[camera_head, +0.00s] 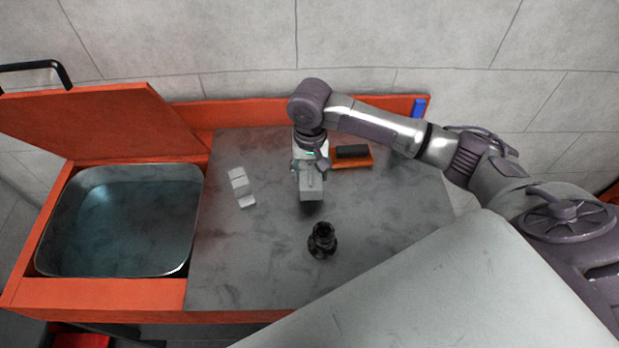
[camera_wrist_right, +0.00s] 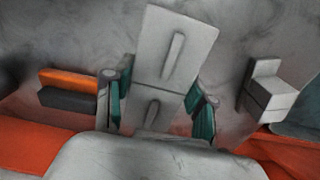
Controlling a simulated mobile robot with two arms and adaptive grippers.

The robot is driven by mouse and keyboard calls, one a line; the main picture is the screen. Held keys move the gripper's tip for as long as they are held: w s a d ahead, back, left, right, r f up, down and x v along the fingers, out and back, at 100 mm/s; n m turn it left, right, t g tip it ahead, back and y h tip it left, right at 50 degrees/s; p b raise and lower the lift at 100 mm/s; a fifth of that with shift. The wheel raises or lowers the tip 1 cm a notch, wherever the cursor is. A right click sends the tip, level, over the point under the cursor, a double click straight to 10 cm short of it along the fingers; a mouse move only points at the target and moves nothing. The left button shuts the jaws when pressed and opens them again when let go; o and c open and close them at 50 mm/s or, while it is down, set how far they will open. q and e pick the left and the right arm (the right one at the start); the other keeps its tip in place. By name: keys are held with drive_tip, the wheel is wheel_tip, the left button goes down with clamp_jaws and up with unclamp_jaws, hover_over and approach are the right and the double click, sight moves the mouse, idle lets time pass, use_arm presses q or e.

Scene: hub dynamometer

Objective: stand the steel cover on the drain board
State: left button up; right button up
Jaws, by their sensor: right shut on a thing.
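My right gripper (camera_head: 310,168) is over the middle of the grey worktop beside the basin, which I take for the drain board (camera_head: 270,260). It is shut on a light grey boxy piece, which I take for the steel cover (camera_head: 311,190). In the right wrist view the cover (camera_wrist_right: 178,45) sits between the two teal-padded fingers (camera_wrist_right: 158,105). Its face has a seam and two raised bars. A dark patch shows below it in the head view; I cannot tell whether it touches the board. My left gripper is not in view.
A water-filled basin (camera_head: 60,265) with a raised orange lid (camera_head: 90,125) is at the left. A pale stepped block (camera_head: 240,186), a black round fitting (camera_head: 322,240) and an orange-and-black brush-like piece (camera_head: 352,157) stand on the board. Its front left is clear.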

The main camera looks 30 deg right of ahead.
sight(309, 168)
wheel_tip(309, 168, down, 3)
drive_tip(key=shift+w+a+f+p, duration=0.1)
drive_tip(key=shift+w+f+p, duration=0.1)
drive_tip(key=shift+p, duration=0.25)
drive_tip(key=shift+f, duration=0.35)
drive_tip(key=shift+f, duration=0.1)
drive_tip(key=o, duration=1.5)
drive_tip(key=shift+s, duration=0.1)
wheel_tip(309, 168, up, 12)
drive_tip(key=shift+r+b, duration=0.15)
drive_tip(key=shift+b, duration=0.8)
